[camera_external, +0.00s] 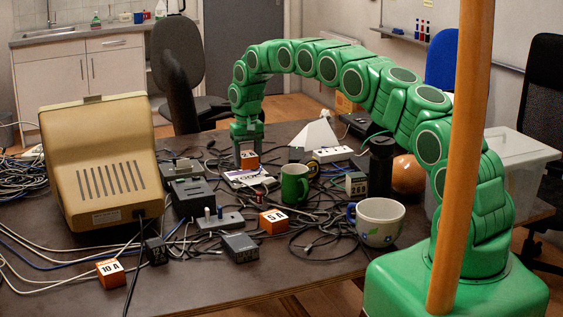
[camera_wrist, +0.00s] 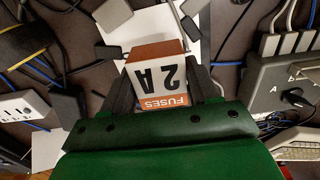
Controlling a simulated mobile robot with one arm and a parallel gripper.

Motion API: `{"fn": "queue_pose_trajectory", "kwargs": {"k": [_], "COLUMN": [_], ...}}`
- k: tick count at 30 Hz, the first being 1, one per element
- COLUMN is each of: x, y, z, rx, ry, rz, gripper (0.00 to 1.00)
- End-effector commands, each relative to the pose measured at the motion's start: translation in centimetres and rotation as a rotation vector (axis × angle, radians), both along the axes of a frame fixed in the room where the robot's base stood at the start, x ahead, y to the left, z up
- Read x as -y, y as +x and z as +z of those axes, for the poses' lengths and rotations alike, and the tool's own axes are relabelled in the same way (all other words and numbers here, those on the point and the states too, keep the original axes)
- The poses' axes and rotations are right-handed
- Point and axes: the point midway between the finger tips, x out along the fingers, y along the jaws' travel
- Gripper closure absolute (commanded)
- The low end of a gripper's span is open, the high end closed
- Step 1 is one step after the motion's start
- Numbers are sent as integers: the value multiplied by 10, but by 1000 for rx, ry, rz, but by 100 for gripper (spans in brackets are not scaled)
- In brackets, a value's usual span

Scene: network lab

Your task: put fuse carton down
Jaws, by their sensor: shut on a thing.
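The fuse carton (camera_external: 249,160) is a small orange and white box. In the wrist view the carton (camera_wrist: 157,76) shows "FUSES 2 A" upside down. My gripper (camera_external: 247,147) points down over the far middle of the table and is shut on the carton. In the wrist view my gripper (camera_wrist: 161,84) has one dark finger on each side of it. A flat white item with dark lettering (camera_external: 248,181) lies just below the carton. I cannot tell whether the carton touches it.
Other cartons marked 5 A (camera_external: 273,222), 10 A (camera_external: 110,273) and 20 A (camera_external: 356,184) stand about the table. A green mug (camera_external: 295,184), a white cup (camera_external: 380,222), a beige monitor (camera_external: 100,160), a power strip (camera_external: 332,154) and many cables crowd the top.

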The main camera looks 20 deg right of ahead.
Motion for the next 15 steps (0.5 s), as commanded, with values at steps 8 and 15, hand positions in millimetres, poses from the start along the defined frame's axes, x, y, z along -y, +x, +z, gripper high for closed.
{"fn": "queue_pose_trajectory", "kwargs": {"k": [8,15], "x": [-1,-1], "y": [2,3], "z": [-32,-35], "rx": [-4,-1], "ry": [-1,0], "rz": [0,0], "gripper": [74,74]}}
